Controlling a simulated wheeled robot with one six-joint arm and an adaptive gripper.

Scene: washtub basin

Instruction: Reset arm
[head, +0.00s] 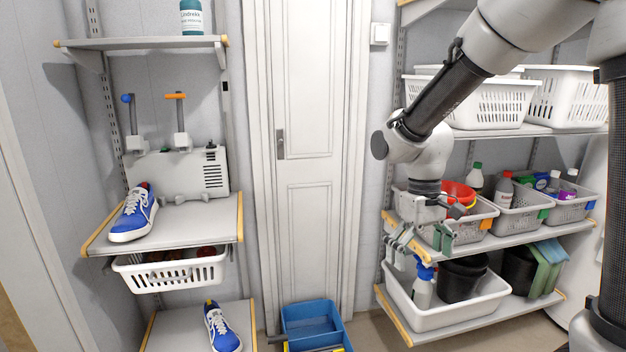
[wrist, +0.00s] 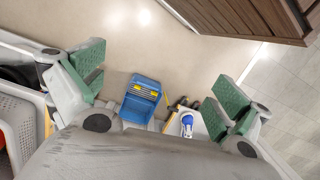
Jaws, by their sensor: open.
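My gripper (head: 420,240) hangs below my raised arm at the right of the head view, in front of the right-hand shelves. Its fingers point down. In the wrist view the two green-padded fingers of my gripper (wrist: 158,88) stand wide apart with nothing between them. Below them is open floor, with a blue bin (wrist: 142,100) and a blue shoe (wrist: 187,122) farther down. No object is held.
Right shelves hold white baskets (head: 492,100), grey baskets with bottles (head: 525,212) and a white tub (head: 450,312) with a spray bottle. Left shelves hold a blue shoe (head: 135,212) and a white basket (head: 172,272). A blue bin (head: 312,325) stands before the door (head: 303,150).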

